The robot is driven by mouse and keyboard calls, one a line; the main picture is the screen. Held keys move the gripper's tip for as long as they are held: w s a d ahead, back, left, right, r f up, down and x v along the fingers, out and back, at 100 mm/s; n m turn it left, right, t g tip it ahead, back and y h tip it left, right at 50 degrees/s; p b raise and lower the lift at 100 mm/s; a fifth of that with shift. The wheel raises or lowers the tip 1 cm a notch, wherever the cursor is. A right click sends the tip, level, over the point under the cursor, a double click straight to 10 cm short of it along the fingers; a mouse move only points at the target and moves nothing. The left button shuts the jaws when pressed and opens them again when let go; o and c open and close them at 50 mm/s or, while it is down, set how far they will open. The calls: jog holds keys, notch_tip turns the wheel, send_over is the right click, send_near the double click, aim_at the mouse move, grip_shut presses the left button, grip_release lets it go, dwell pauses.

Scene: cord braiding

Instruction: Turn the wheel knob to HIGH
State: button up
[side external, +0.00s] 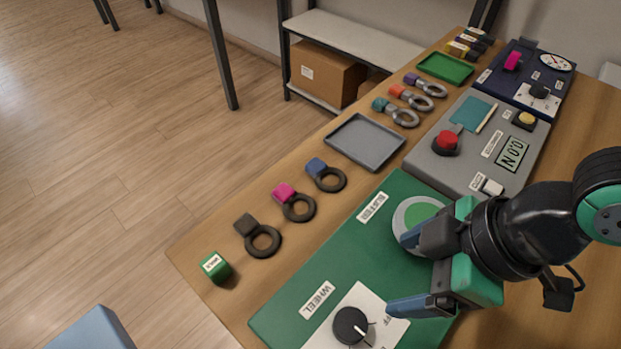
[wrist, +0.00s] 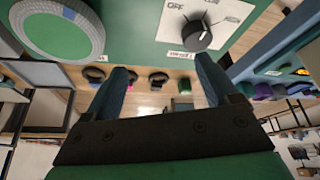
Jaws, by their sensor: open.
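The wheel knob (side external: 352,325) is a round black knob with a white pointer line, on a white dial plate (side external: 382,300) of the green panel (side external: 300,300). A WHEEL label (side external: 318,300) lies beside the plate. In the wrist view the knob (wrist: 195,36) is at the upper right, below the printed OFF. The pointer is off the OFF mark's side; the word it meets is too small to read. My gripper (side external: 402,275) is open and empty above the panel, right of and above the knob in the side view, not touching it. It also shows in the wrist view (wrist: 162,72).
Black-ringed tools (side external: 296,206) and a green block (side external: 216,267) lie along the table edge. A grey panel with a red knob (side external: 447,140) and a grey tray (side external: 364,142) lie farther back.

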aim_at(354, 326)
jog(key=s+a+n, duration=0.1)
jog(key=s+a+f+n+g, duration=0.1)
jog(key=s, duration=0.1)
jog(key=shift+s+a+f, duration=0.15)
jog(key=shift+s+a, duration=0.1)
jog(key=shift+a, duration=0.15)
jog(key=shift+x, duration=2.65)
grip_shut()
jog(key=shift+m, duration=0.3)
jog(key=shift+s+m+t+h, duration=0.15)
jog(key=shift+m+t, duration=0.35)
jog(key=shift+m, duration=0.7)
jog(key=shift+m+t+h, duration=0.25)
jog(key=shift+m+t, duration=0.25)
jog(key=shift+m, duration=0.7)
